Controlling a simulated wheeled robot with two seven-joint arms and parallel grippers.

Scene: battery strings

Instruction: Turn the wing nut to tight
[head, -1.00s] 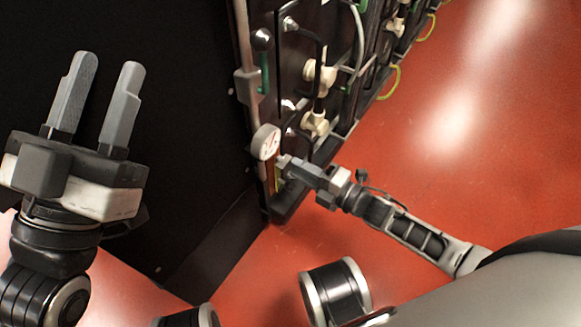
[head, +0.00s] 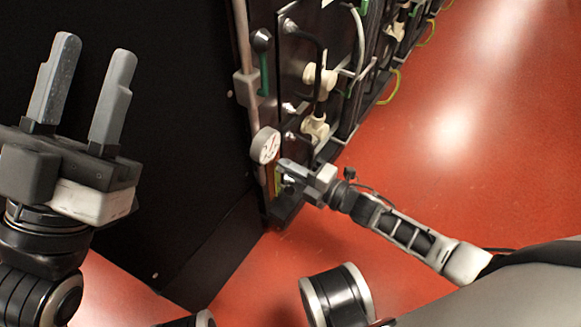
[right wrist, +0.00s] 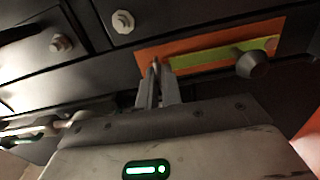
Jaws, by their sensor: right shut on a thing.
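My right gripper (head: 284,168) reaches the lower front corner of the black cabinet, just below a round white dial (head: 265,145). In the right wrist view its fingers (right wrist: 157,88) are close together at an orange and yellow-green plate (right wrist: 207,58). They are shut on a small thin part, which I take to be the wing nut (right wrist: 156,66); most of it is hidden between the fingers. A dark round knob (right wrist: 252,65) stands on the plate to the right. My left gripper (head: 82,95) is open and empty in front of the black cabinet side.
The cabinet's black side panel (head: 180,120) fills the left of the head view. Battery fronts with pale connectors (head: 320,78) and cables run up and back. Hex bolts (right wrist: 122,22) stand near the right fingers. The red floor (head: 480,130) to the right is clear.

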